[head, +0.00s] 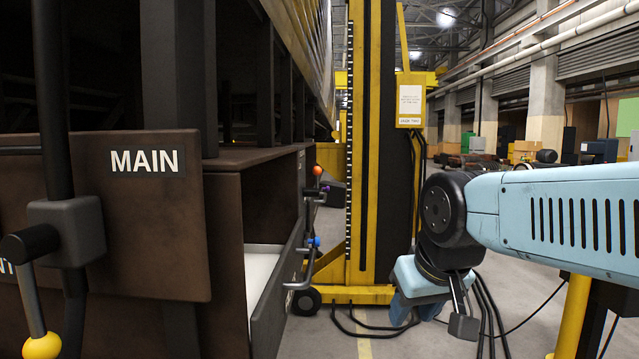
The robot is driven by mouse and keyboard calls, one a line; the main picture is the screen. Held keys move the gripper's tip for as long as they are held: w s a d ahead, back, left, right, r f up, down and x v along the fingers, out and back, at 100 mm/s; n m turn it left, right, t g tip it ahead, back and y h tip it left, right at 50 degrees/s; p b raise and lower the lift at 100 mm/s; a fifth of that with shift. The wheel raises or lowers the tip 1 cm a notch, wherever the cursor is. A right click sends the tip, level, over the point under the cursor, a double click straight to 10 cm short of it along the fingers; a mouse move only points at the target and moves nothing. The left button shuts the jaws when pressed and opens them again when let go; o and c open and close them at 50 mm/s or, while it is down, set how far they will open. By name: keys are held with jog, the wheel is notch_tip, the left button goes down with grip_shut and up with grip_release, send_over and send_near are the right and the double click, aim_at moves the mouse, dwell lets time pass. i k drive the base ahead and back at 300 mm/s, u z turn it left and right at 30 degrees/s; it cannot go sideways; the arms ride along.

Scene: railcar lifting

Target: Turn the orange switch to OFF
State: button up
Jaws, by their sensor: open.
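A small orange knob (318,170) shows on the side of the brown railcar, beyond the near panel. I take it for the orange switch; it is small, and no ON or OFF mark is readable there. My gripper (436,318) hangs from the light blue arm at the right, pointing down. It is apart from the knob, to the right of it and lower in the picture. It is open, with nothing seen between the fingers; one finger is partly hidden by the gripper body.
A blue knob (316,241) with a grey handle sits below the orange one. A yellow lifting column (372,150) rises behind, with black cables (372,330) on the floor.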

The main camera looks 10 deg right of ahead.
aim_at(317, 170)
jog(key=i, duration=0.85)
jog(key=z, duration=0.45)
